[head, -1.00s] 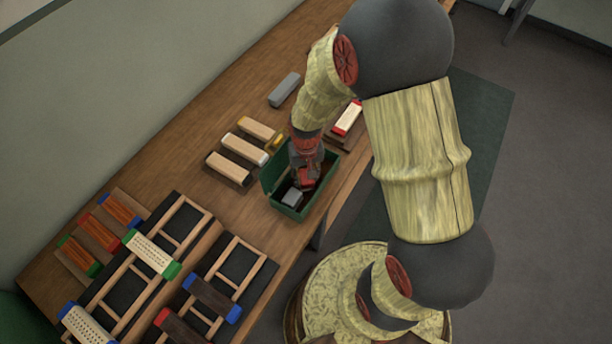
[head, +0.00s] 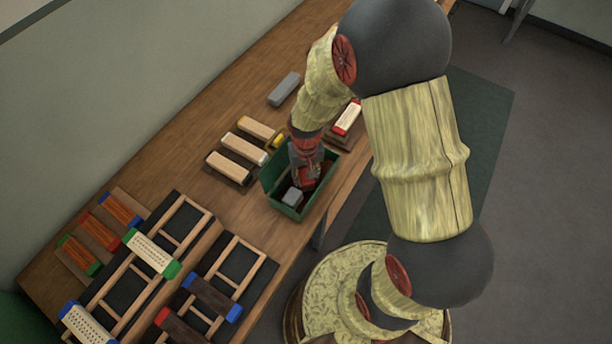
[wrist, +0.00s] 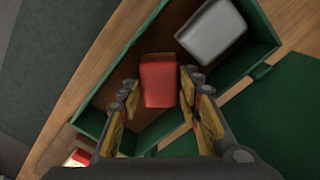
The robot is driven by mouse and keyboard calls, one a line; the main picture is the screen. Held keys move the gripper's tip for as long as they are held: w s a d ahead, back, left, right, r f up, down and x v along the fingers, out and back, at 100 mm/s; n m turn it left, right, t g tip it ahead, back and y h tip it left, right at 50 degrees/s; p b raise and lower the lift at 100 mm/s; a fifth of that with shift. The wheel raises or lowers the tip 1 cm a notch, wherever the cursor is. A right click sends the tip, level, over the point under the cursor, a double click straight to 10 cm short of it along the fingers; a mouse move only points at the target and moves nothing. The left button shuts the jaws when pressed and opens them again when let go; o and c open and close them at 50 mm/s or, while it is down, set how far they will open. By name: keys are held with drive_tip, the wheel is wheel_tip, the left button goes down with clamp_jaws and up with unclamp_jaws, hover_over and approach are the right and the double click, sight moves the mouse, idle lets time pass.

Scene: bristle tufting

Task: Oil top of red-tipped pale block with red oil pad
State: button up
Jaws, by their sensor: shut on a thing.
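The red-tipped pale block (head: 347,117) lies beside the far right of the green bin in the head view, its pale, dotted top facing up. A bit of red and pale also shows at the lower left of the wrist view (wrist: 77,158). The red oil pad (wrist: 159,82) sits between my fingers in the wrist view. My gripper (head: 307,178) points down into the green bin (head: 273,181) and is shut on the red pad. In the head view my gripper mostly hides the pad.
A grey pad (wrist: 212,31) lies in the bin beside the red one. Several pale wooden blocks (head: 229,168) lie left of the bin, and a grey bar (head: 284,89) lies farther back. Racks with colour-tipped blocks (head: 152,253) fill the near left of the bench (head: 185,150).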

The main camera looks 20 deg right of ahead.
idle(0.3)
drive_tip(key=shift+r+p, duration=2.8)
drive_tip(key=shift+r, duration=0.7)
drive_tip(key=shift+f, duration=0.1)
